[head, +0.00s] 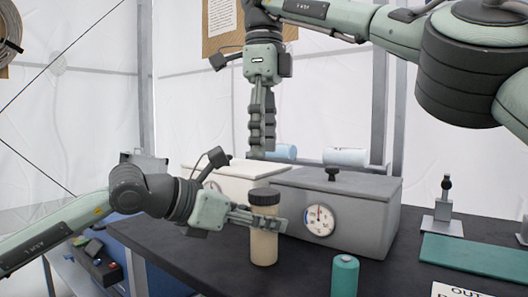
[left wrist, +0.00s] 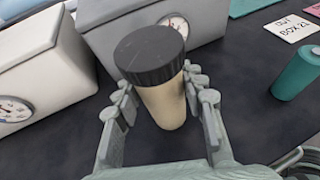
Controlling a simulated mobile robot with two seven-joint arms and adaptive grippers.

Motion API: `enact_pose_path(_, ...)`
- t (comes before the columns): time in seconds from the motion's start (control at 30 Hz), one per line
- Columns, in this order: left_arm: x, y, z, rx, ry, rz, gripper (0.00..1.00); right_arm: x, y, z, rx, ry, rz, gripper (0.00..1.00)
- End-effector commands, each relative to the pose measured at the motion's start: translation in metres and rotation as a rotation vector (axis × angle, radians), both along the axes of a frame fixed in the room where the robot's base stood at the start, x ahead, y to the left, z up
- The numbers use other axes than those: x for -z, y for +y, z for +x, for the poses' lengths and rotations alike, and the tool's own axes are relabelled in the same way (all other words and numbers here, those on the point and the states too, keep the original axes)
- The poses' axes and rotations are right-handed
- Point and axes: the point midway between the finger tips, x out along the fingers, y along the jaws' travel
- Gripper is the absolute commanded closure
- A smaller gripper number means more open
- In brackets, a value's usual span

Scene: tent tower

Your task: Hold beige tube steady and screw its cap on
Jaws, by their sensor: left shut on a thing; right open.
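The beige tube (head: 264,243) stands upright on the dark table, with a dark ribbed cap (head: 263,196) on its top. In the left wrist view the tube (left wrist: 165,104) stands between my left fingers, and the cap (left wrist: 149,52) covers its top. I cannot tell how tight the cap is. My left gripper (head: 262,219) is shut on the tube's upper body, below the cap; it also shows in the left wrist view (left wrist: 160,100). My right gripper (head: 262,146) points down, open and empty, above the tube and the boxes, apart from the cap.
A grey box (head: 365,210) with a dial stands behind the tube, and a white box (head: 236,177) is at its left. A teal cylinder (head: 345,276) stands at the front right. A green mat (head: 470,257) lies at the right. Bare table (head: 300,270) lies between tube and cylinder.

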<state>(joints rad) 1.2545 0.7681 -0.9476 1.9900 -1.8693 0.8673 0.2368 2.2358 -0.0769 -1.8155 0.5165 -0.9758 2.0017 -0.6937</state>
Motion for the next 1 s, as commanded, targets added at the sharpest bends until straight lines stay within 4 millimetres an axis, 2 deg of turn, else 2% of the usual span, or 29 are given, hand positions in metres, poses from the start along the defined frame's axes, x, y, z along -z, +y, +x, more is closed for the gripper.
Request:
enact_pose_path(0.17,0.000,0.000,0.000,0.000,0.001,0.001,1.00,0.017,-0.001,0.000,-0.001,0.003,-0.001,0.36)
enact_pose_path(0.5,0.000,0.000,0.000,0.000,0.000,0.000,1.00,0.066,-0.001,0.000,0.001,0.001,-0.001,0.36)
enact_pose_path(0.7,0.000,0.000,0.000,0.000,0.000,0.000,1.00,0.078,0.000,0.000,0.002,0.001,0.000,0.36)
enact_pose_path(0.97,0.000,0.000,0.000,0.000,0.000,0.000,1.00,0.078,0.000,0.000,0.002,0.001,0.000,0.36)
enact_pose_path(1.0,0.000,0.000,0.000,0.000,0.000,0.000,1.00,0.078,0.000,0.000,0.002,0.001,0.000,0.40)
